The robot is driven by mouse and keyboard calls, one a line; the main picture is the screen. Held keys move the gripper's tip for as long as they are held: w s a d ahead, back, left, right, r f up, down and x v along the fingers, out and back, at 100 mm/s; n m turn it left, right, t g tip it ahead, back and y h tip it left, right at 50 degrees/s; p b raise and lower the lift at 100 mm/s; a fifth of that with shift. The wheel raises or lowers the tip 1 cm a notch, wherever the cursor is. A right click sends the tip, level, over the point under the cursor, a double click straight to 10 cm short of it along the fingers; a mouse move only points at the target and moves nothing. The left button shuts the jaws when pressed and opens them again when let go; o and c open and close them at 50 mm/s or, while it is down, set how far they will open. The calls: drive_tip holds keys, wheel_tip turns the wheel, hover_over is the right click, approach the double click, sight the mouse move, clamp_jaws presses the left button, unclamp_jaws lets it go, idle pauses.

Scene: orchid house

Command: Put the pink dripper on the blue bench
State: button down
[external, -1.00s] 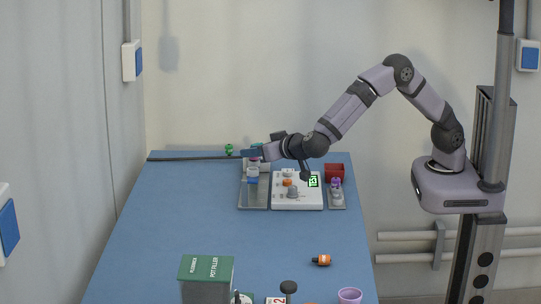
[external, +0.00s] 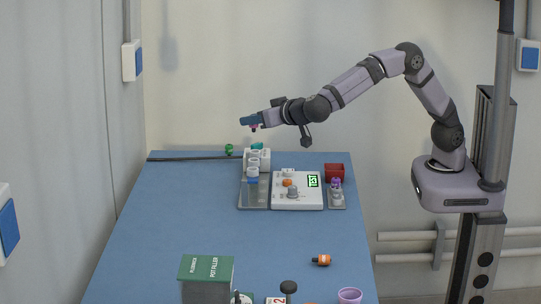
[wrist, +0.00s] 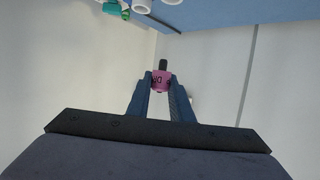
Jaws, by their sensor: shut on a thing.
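My gripper (external: 251,122) is raised well above the back of the blue bench (external: 180,235), over the tray area. It is shut on the pink dripper (wrist: 160,80), a small pink piece with a dark tip and dark marking, held between the two blue fingers in the wrist view. In the external view only a small pink bit of the dripper (external: 254,128) shows under the fingertips. The dripper is clear of the bench and touches nothing but the fingers.
A grey tray (external: 255,204) holds a white rack with white cups. The bench middle is bare.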

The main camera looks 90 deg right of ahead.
drive_tip(key=s+a+n+t+y, duration=0.2)
drive_tip(key=s+a+n+y, duration=0.1)
drive_tip(key=a, duration=1.3)
drive_tip(key=n+t+y+b, duration=0.2)
drive_tip(key=n+y, duration=0.4)
drive_tip(key=y, duration=0.1)
hover_over(339, 253)
drive_tip(key=shift+f, duration=9.45)
drive_tip(key=shift+f, duration=0.15)
drive_tip(key=c, duration=1.6)
unclamp_jaws()
